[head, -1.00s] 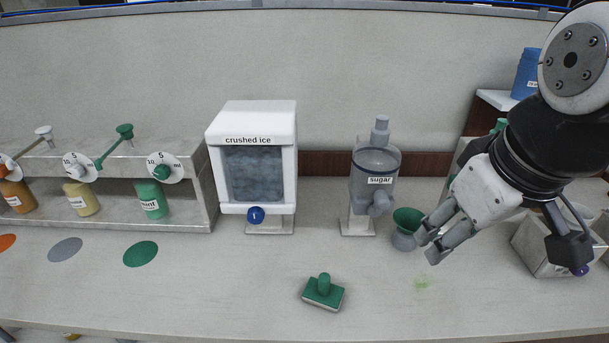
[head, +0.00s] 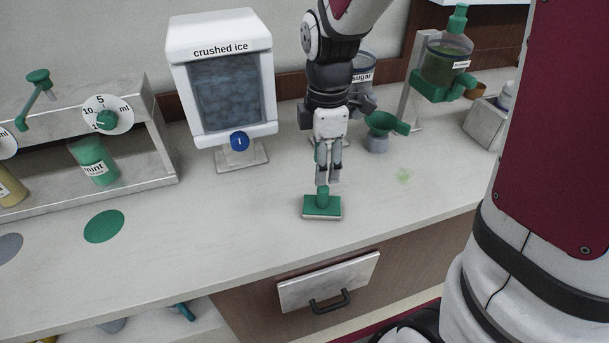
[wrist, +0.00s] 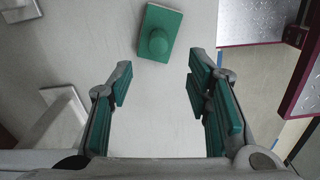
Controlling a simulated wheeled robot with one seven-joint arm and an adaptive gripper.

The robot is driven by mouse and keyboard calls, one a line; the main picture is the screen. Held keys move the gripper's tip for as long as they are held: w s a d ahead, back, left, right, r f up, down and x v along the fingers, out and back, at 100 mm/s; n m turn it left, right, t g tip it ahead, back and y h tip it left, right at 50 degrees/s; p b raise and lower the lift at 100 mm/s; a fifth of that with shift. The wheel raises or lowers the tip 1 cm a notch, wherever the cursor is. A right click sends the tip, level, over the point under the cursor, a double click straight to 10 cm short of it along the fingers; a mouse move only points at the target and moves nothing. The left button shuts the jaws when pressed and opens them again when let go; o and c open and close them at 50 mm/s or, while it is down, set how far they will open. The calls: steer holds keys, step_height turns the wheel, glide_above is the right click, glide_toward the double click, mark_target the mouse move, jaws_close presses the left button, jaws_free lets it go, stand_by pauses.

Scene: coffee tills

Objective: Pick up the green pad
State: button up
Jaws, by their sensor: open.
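The green pad (head: 322,206) has a green top with a round upright knob and a pale lower layer. It lies on the counter near the front edge in the head view. In the wrist view the green pad (wrist: 160,34) lies beyond the fingertips, near the top middle. My gripper (head: 328,180) points down just above and behind the pad in the head view. Its two green-lined fingers (wrist: 159,80) stand apart with nothing between them but bare counter.
The crushed ice dispenser (head: 235,90) stands behind left. The sugar dispenser (head: 362,68) is partly hidden by my arm. A green funnel-topped jar (head: 378,130) stands to the right. A pale green smear (head: 405,176) marks the counter. A drawer (head: 328,282) front sticks out below the edge.

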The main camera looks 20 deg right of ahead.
mark_target(323, 188)
step_height(323, 188, down, 5)
steer(key=shift+w+d+f, duration=0.1)
steer(key=shift+d+f, duration=0.05)
steer(key=shift+f, duration=1.25)
steer(key=shift+d+f, duration=0.1)
steer(key=shift+f, duration=1.25)
jaws_close()
